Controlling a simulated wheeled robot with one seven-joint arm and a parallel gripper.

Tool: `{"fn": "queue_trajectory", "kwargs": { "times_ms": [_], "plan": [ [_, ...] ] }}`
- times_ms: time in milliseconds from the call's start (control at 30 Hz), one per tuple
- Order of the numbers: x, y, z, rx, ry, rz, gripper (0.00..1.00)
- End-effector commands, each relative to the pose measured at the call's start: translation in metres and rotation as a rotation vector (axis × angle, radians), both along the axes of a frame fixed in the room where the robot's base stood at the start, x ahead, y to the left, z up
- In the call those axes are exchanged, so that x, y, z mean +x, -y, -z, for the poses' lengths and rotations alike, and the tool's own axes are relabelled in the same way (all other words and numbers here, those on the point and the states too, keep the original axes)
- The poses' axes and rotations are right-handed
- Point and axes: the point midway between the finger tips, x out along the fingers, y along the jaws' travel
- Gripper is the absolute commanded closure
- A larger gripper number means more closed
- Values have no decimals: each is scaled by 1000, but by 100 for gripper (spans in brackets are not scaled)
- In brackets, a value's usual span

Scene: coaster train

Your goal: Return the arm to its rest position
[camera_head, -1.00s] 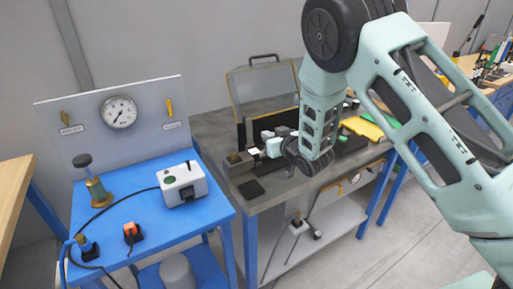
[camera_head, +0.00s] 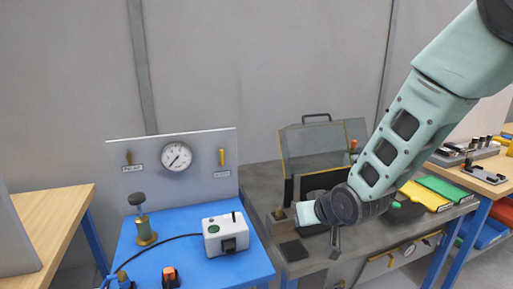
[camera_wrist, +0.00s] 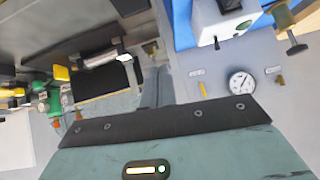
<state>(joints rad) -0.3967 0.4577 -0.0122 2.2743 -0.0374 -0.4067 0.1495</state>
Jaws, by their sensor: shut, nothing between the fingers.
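My arm (camera_head: 418,135) comes in from the upper right in the head view and slopes down to the left. My gripper (camera_head: 335,244) is at its lower end, small and partly hidden by the dark wrist joint. It appears shut and empty, in front of the grey workbench (camera_head: 292,266). Whether it touches anything there cannot be told. In the wrist view, my teal gripper body with a dark edge fills the bottom; the fingertips do not show clearly.
A blue table (camera_head: 190,268) at left carries a white box (camera_head: 226,236) and a brass-based post (camera_head: 145,232). A panel with a gauge (camera_head: 176,157) stands behind. A clear-lidded case (camera_head: 318,146) and yellow (camera_head: 428,197) and green (camera_head: 446,188) pieces lie around my arm.

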Motion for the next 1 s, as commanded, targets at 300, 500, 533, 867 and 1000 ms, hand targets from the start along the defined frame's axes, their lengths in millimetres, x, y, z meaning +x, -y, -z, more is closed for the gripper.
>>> {"fn": "queue_trajectory", "kwargs": {
  "times_ms": [300, 500, 533, 867, 1000],
  "plan": [
    [-209, -16, -38, -228, -458, -263, 100],
    [-292, 7, -48, -371, -623, -367, 100],
    [-299, 10, -50, -384, -635, -375, 100],
    [-314, 16, -51, -414, -670, -392, 100],
    [-313, 16, -51, -413, -669, -392, 100]
  ]
}}
